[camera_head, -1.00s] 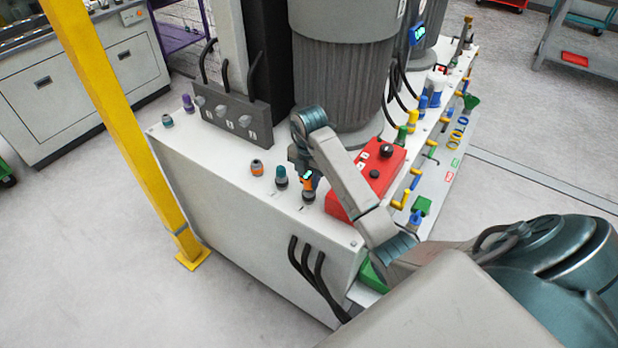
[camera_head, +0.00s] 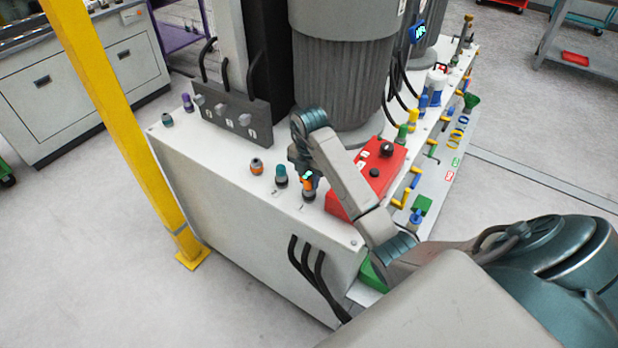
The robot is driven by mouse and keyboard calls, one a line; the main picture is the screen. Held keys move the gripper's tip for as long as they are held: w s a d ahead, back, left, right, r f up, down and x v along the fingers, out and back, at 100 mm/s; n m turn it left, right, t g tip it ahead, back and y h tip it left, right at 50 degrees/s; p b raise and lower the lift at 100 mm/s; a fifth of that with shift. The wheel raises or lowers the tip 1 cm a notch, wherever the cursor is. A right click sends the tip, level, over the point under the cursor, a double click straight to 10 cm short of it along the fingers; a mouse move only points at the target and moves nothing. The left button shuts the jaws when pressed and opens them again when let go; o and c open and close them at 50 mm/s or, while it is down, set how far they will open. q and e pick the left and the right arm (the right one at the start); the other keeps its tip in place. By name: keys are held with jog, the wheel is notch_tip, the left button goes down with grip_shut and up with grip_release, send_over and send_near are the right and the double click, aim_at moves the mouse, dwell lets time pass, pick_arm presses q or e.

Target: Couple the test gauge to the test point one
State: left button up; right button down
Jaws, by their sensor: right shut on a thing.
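My right arm reaches in from the right, and its wrist bends down over the white bench top. The gauge is upright, directly over a short dark fitting (camera_head: 308,195) near the front edge of the top. They line up and look touching, but I cannot tell whether they are coupled. The fingertips are mostly hidden by the wrist. Beside it stand a teal-capped fitting (camera_head: 281,177) and an orange-ringed one (camera_head: 257,166). Labels are unreadable. My left gripper is out of view.
A red control box (camera_head: 372,170) stands close right of the gripper, with a large grey ribbed cylinder (camera_head: 342,85) behind. A grey lever block (camera_head: 230,115) is at the back left. A yellow post (camera_head: 115,120) rises at the left.

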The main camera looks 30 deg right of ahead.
jog(key=shift+f, duration=0.15)
jog(key=c, duration=1)
grip_release()
notch_tip(320, 180, up, 11)
jog(key=p, duration=0.9)
jog(key=shift+p, duration=0.4)
jog(key=shift+a+f, duration=0.1)
jog(key=shift+f, duration=0.05)
